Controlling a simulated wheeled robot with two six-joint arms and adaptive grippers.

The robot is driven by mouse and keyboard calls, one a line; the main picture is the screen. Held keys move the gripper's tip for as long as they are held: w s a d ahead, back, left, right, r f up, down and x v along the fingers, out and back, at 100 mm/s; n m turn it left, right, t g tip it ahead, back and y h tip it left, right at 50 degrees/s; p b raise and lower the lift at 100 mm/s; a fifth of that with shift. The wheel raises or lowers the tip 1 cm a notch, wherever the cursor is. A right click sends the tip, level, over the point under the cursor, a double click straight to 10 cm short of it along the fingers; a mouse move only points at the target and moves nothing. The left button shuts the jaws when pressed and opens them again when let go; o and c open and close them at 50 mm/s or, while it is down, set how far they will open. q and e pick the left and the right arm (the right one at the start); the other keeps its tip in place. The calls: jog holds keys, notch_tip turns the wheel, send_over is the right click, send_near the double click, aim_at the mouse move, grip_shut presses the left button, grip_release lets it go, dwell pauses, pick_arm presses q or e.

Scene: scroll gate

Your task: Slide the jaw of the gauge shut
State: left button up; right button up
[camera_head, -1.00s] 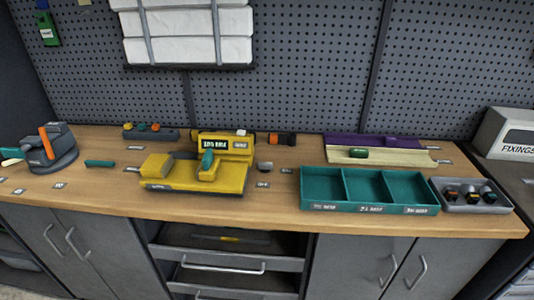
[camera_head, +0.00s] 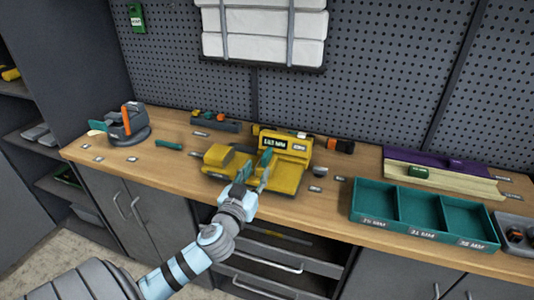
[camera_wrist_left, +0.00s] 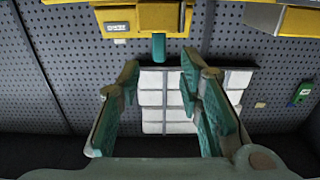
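The yellow gauge (camera_head: 285,180) stands on the wooden bench, with a display on its upright part. In the left wrist view its sliding jaw (camera_wrist_left: 140,20) and the other yellow jaw (camera_wrist_left: 285,18) are apart, with a clear gap between. A teal handle (camera_wrist_left: 159,47) sticks out from the sliding jaw. My left gripper (camera_head: 254,168) is at the gauge's front, partly hiding the jaw and handle in the head view. Its teal fingers (camera_wrist_left: 160,72) are open, one on each side of the handle in the picture; contact does not show. My right gripper is not in view.
A teal three-compartment tray (camera_head: 372,220) stands right of the gauge. A grey device with an orange lever (camera_head: 127,122) is at the left. A purple-and-cream rack (camera_head: 455,178) lies at the back right. Small labels lie on the bench, with free wood left of the gauge.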

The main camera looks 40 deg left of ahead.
aim_at(267, 152)
pick_arm(q)
jog(key=x, duration=0.9)
jog(key=shift+w+p, duration=0.15)
jog(key=shift+p, duration=0.15)
grip_shut()
